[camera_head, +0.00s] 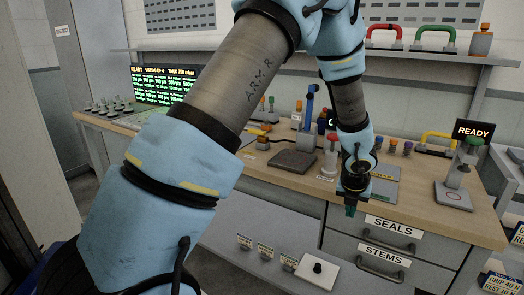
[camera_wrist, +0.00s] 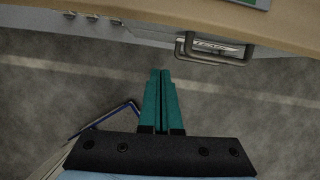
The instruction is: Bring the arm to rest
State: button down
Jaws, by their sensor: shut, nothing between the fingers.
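My arm, in blue covers with a grey link marked "ARM R", reaches up and across the head view and bends down at the right. My gripper (camera_head: 350,209) hangs at the front edge of the wooden bench (camera_head: 470,225), in front of the drawer unit. In the wrist view my gripper (camera_wrist: 160,74) shows two green fingers shut together with nothing between them. They point toward the bench front and are over the grey floor (camera_wrist: 240,105). A drawer handle (camera_wrist: 213,52) lies beyond the fingertips, apart from them. The arm hides part of the bench.
The drawers labelled SEALS (camera_head: 391,225) and STEMS (camera_head: 383,257) are shut. A white plate with a black knob (camera_head: 317,271) is on the low shelf. A READY screen (camera_head: 473,131) stands at the bench's right. A blue-edged object (camera_wrist: 100,120) lies left of my gripper.

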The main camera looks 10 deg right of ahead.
jog(key=w+a+r+n+y, duration=0.1)
jog(key=w+a+r+n, duration=0.15)
jog(key=a+n, duration=0.5)
jog(key=w+a+r+n+y, duration=0.1)
jog(key=a+r+n, duration=0.2)
jog(key=a+n, duration=0.45)
jog(key=w+a+r+n, duration=0.1)
jog(key=a+r+n, duration=0.1)
jog(key=a+n, duration=0.55)
jog(key=s+a+r+n+g, duration=0.1)
jog(key=s+a+n, duration=0.3)
jog(key=a+n, duration=0.4)
jog(key=s+a+r+n, duration=0.2)
jog(key=s+a+n, duration=0.3)
jog(key=a+n, duration=0.4)
jog(key=shift+a+r+n+g, duration=0.2)
jog(key=shift+r+n+g, duration=0.15)
jog(key=shift+n, duration=0.9)
jog(key=c, duration=1.6)
grip_release()
jog(key=shift+w, duration=0.1)
